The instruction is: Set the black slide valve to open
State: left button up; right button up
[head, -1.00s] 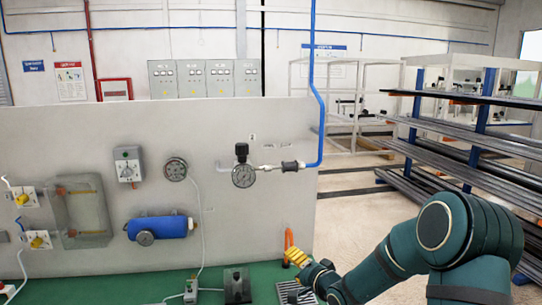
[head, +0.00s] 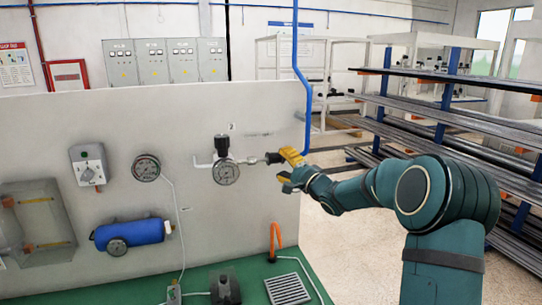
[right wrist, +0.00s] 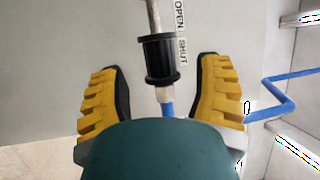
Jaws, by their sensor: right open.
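The black slide valve (head: 273,158) is a short black sleeve on a thin pipe on the grey panel. In the right wrist view the sleeve (right wrist: 160,58) lies beside the SHUT label (right wrist: 183,51), with the OPEN label (right wrist: 179,14) further up the pipe. My right gripper (head: 284,167) is at the valve, yellow fingers apart. In the right wrist view its fingers stand on either side of the sleeve, with gaps, so it is open and holds nothing. My left gripper is not in view.
A pressure gauge (head: 226,172) and black-topped fitting (head: 221,146) sit left of the valve. A blue hose (head: 302,90) rises at the right. A stock rack (head: 440,110) stands right.

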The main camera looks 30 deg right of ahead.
aim_at(276, 159)
jog(key=x, duration=0.6)
jog(key=shift+s, duration=0.1)
grip_shut()
